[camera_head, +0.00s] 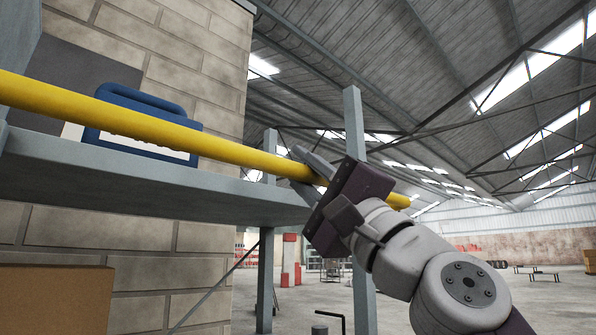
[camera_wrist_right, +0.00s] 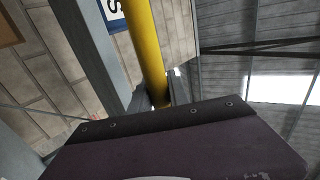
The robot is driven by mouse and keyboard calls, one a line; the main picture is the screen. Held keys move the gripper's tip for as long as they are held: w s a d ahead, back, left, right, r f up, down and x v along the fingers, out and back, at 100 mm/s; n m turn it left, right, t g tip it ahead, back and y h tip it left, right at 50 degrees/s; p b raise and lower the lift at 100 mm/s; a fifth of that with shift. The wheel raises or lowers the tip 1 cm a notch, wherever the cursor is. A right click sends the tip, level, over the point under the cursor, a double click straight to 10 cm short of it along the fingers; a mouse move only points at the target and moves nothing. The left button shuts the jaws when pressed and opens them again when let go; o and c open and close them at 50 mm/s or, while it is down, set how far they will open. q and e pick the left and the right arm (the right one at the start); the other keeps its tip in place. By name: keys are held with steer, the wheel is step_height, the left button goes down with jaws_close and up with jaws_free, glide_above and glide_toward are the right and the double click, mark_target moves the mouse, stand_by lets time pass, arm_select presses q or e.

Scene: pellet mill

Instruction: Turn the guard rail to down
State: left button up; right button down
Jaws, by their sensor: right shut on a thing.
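The guard rail (camera_head: 228,150) is a long yellow bar. In the head view it runs from the upper left edge, sloping slightly down to the right, and its end shows just past my right gripper. My right gripper (camera_head: 308,175) comes in from the lower right and is shut on the rail near its right end. In the right wrist view the yellow rail (camera_wrist_right: 150,50) runs from the top down between the fingers (camera_wrist_right: 157,97); the dark palm hides its lower part. My left gripper is not in view.
A grey platform (camera_head: 150,180) lies behind the rail, with a blue case (camera_head: 150,118) on it against a block wall (camera_head: 200,50). A grey post (camera_head: 358,130) stands behind my right gripper. A brown box (camera_head: 55,298) is at the lower left. Open hall floor lies at the right.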

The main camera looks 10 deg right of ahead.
steer(key=shift+s+r, duration=0.25)
steer(key=shift+s, duration=0.15)
steer(key=c, duration=1.5)
jaws_free()
steer(key=shift+d, duration=0.1)
steer(key=shift+o, duration=1.2)
steer(key=shift+s+d, duration=0.2)
steer(key=shift+s, duration=0.25)
steer(key=shift+w, duration=0.2)
step_height(320, 180, down, 10)
steer(key=s+d+b, duration=0.1)
steer(key=s+b, duration=0.1)
steer(key=b, duration=0.8)
steer(key=shift+d+b, duration=0.25)
steer(key=shift+b, duration=0.1)
steer(key=shift+s+f, duration=0.1)
